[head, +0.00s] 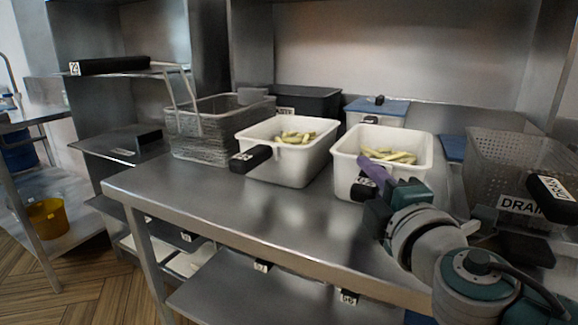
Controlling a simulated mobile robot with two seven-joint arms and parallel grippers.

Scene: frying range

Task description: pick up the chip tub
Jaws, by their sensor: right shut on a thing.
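Two white chip tubs with pale yellow chips inside stand on the steel counter. My left gripper is not in view.
A wire basket (200,140) stands at the left on the steel counter (240,215). A dark container (305,101) and a blue-lidded tub (378,107) are behind. A perforated drain basket (520,165) is at the right. The counter's front left is clear.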

